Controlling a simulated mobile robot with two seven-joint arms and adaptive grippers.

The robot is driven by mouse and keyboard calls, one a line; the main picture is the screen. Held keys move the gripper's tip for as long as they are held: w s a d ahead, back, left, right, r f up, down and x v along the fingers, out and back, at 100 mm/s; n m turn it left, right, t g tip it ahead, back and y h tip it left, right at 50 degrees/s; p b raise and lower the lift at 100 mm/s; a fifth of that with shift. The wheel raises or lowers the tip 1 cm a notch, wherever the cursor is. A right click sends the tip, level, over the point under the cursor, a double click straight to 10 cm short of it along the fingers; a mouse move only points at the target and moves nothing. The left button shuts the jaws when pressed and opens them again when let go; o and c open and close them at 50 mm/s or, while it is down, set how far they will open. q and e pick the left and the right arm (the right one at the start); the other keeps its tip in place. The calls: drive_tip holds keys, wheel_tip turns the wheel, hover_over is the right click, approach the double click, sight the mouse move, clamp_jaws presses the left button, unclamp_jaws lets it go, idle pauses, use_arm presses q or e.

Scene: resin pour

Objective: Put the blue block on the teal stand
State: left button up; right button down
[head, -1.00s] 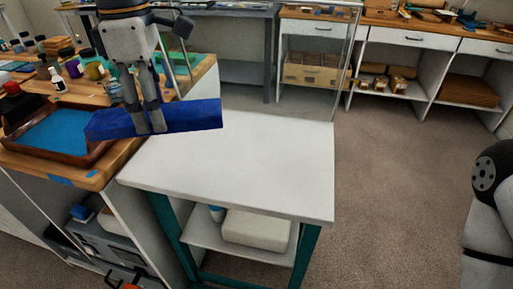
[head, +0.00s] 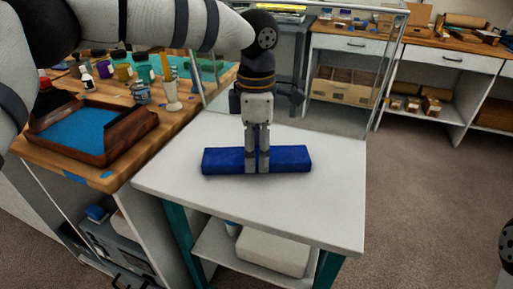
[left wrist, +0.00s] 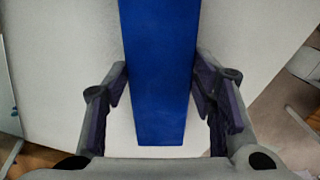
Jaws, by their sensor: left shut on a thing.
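The blue block (head: 225,161) is a long bar lying level over the white top of the teal-legged stand (head: 310,215). It is on the top or very close above it; I cannot tell which. My left gripper (head: 257,168) points straight down and is shut on the middle of the block. In the left wrist view the block (left wrist: 160,40) runs lengthwise between the fingers of my left gripper (left wrist: 162,90), with the white top behind it.
A wooden bench (head: 130,165) stands against the left of the stand, with a wooden tray (head: 128,143) with a blue bottom, bottles and cups. A clear panel with a metal frame (head: 385,65) rises behind the stand. The stand top is otherwise bare.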

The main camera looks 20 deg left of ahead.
sight(256, 155)
use_arm(q)
drive_tip(key=shift+r, duration=0.1)
drive_tip(key=o, duration=1.5)
wheel_tip(256, 155, up, 12)
